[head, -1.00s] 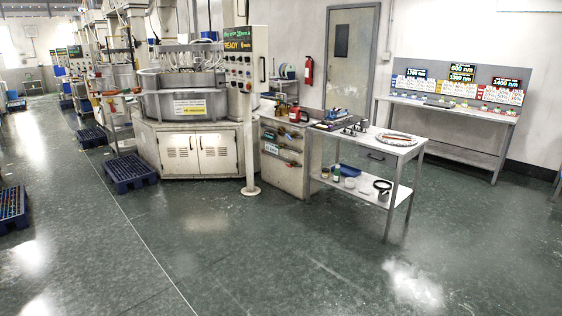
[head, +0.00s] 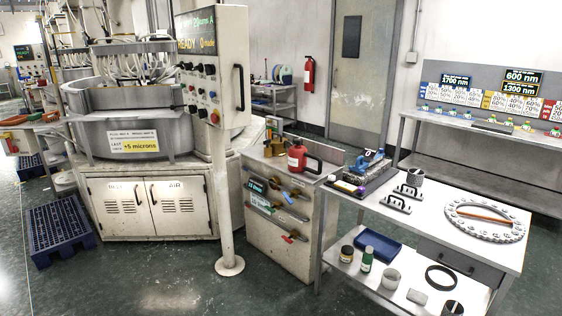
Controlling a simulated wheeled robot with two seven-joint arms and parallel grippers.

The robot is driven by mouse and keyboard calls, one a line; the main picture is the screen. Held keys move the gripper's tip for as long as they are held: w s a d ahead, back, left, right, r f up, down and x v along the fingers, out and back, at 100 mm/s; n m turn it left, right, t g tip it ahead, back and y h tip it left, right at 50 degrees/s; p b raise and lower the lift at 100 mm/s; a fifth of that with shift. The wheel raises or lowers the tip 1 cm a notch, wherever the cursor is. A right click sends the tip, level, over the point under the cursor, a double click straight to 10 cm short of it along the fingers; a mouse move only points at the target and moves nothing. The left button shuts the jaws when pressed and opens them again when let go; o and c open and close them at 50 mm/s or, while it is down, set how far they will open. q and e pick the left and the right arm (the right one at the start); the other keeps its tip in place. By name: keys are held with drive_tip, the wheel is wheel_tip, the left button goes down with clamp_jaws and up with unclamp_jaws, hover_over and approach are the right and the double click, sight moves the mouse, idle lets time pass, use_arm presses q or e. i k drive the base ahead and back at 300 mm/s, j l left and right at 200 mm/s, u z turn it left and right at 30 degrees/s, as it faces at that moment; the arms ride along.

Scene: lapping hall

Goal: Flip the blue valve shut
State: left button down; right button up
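A white cabinet (head: 292,262) stands right of the large lapping machine, with several pipes and small coloured valve handles on its front. A small blue handle (head: 287,198) shows among the upper pipes. Orange-red colour (head: 288,239) shows at a lower pipe. The handles are too small to tell which way each one is turned. Neither of my grippers is in view, and nothing of my arms covers the cabinet front.
A white table (head: 442,225) with a ring carrier (head: 487,220) and a lower shelf stands right of the cabinet. A red can (head: 298,157) sits on the cabinet. The control panel's post (head: 222,200) stands left. Floor in front is clear.

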sight(287, 198)
drive_tip(key=i+z, duration=0.1)
drive_tip(key=i, duration=0.5)
drive_tip(key=i+j+z, duration=0.1)
drive_tip(key=i, duration=0.45)
drive_tip(key=i+j, duration=0.15)
drive_tip(key=i, duration=0.4)
drive_tip(key=i+j+z, duration=0.15)
drive_tip(key=i, duration=0.45)
drive_tip(key=i+j+z, duration=0.25)
drive_tip(key=i, duration=0.2)
drive_tip(key=i+j+z, duration=0.25)
drive_tip(key=i, duration=0.2)
